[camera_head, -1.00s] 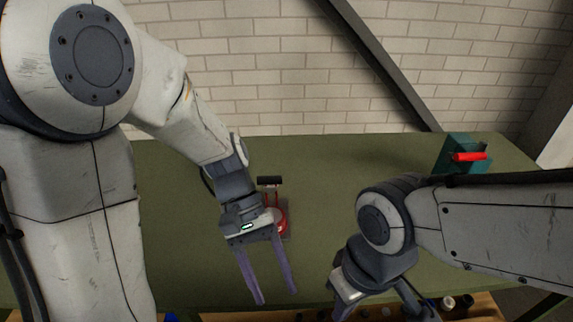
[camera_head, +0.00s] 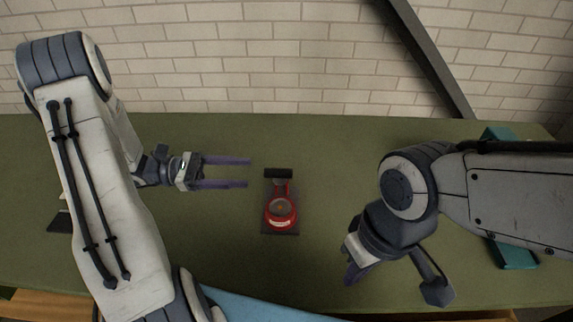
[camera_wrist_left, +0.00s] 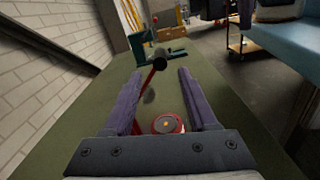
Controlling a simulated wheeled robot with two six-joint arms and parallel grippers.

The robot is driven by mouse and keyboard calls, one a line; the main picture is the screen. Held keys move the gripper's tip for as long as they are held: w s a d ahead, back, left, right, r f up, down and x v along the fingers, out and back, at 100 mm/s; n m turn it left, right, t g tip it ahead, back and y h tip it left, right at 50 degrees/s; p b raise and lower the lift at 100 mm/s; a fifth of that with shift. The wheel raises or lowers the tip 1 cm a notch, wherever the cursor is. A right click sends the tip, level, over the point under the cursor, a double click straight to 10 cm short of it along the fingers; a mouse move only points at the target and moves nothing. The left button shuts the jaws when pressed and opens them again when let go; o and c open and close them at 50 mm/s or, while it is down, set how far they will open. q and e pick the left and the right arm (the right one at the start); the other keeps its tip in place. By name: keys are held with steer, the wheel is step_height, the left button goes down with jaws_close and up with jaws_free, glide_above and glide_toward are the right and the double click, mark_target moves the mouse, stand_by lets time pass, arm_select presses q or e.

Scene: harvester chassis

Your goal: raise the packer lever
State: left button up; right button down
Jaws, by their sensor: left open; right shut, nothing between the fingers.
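The red packer (camera_head: 280,213) stands on the green table, with its black-ended lever (camera_head: 278,173) at its far side. In the left wrist view the packer's round red body (camera_wrist_left: 167,124) lies low between the fingers, and the lever's red rod and black handle (camera_wrist_left: 157,62) rise near the left finger. My left gripper (camera_head: 248,172) is open and empty. It points right toward the black handle and stops a little to its left, apart from it in the head view. My right gripper (camera_head: 350,275) is shut and empty, right of the packer and nearer the front edge.
A teal device (camera_head: 515,252) stands at the right, partly hidden by my right arm. It also shows beyond the lever in the left wrist view (camera_wrist_left: 140,47). A brick wall (camera_head: 250,65) backs the green table (camera_head: 330,150). The table around the packer is clear.

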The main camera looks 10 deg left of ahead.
mark_target(275, 173)
arm_select(q)
steer(key=p+x, duration=0.3)
steer(key=x, duration=0.6)
steer(key=shift+d+r, duration=0.1)
steer(key=shift+d, duration=0.3)
steer(key=shift+w+d, duration=0.15)
steer(key=shift+d, duration=0.3)
jaws_close()
stand_by(0.5)
